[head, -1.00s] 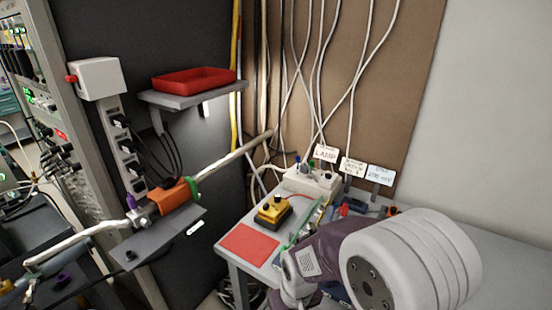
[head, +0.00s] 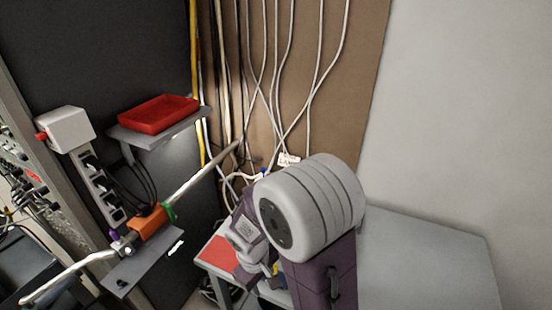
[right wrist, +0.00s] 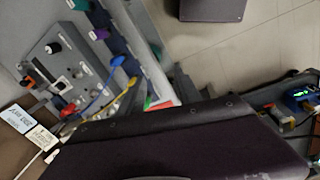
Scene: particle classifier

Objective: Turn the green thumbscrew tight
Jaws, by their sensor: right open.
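A green collar-like piece (head: 168,212), which looks like the green thumbscrew, sits on the right end of an orange block (head: 149,222) on the slanted pale pipe in the head view. How tight it is cannot be told. My right gripper (head: 248,278) is at the lower middle, right of the pipe and apart from the green piece, beside the bench. My own arm partly covers it, and its fingertips are hard to make out. In the right wrist view no fingers show clearly. My left gripper is not in view.
A grey shelf (head: 130,270) lies below the orange block. A red tray (head: 158,114) rests on a higher wall shelf. A power strip (head: 98,188) hangs left of the pipe. The bench (head: 420,265) has clear room at right. A panel with cables (right wrist: 65,60) shows in the right wrist view.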

